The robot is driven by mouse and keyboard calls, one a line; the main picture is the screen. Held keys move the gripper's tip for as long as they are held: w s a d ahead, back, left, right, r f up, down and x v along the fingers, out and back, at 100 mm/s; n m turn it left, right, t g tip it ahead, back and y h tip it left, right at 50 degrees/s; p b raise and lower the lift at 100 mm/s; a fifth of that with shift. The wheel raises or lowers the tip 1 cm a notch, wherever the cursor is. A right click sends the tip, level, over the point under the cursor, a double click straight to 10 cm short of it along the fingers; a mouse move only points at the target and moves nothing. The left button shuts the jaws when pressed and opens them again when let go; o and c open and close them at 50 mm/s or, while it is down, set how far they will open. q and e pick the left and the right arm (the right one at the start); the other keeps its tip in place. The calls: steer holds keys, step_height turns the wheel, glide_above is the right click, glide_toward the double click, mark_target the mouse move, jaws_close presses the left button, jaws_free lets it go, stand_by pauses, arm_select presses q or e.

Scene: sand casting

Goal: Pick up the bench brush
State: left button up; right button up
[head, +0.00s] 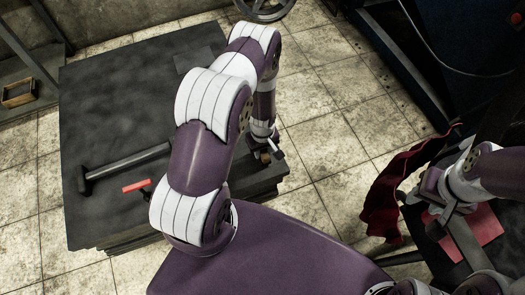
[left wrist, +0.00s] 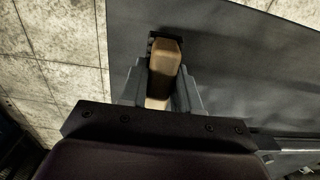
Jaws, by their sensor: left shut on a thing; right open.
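The bench brush (left wrist: 166,62) shows in the left wrist view as a light tan wooden piece with a dark part at its far end. My left gripper (left wrist: 161,88) is shut on it, one finger on each side. In the head view my left gripper (head: 268,154) is at the right edge of the dark table, and only a small bit of the tan brush shows there. My right gripper (head: 455,217) is open at the right, above a second dark surface with a red sheet on it. I cannot tell if the brush touches the table.
The dark table (head: 115,95) bears a long-handled hammer (head: 125,163) and a red-handled tool (head: 137,185). A dark red cloth (head: 385,200) hangs left of my right gripper. The red sheet (head: 482,229) lies beneath it. A small wooden frame (head: 18,93) is at far left.

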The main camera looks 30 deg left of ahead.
arm_select(q)
steer(key=r, duration=0.3)
steer(key=shift+w+d+r+p, duration=0.2)
steer(key=shift+w+d+p, duration=0.15)
steer(key=shift+w, duration=0.05)
steer(key=w+d+r, duration=0.6)
steer(key=w+d, duration=0.1)
steer(key=w, duration=0.1)
steer(key=shift+p, duration=0.45)
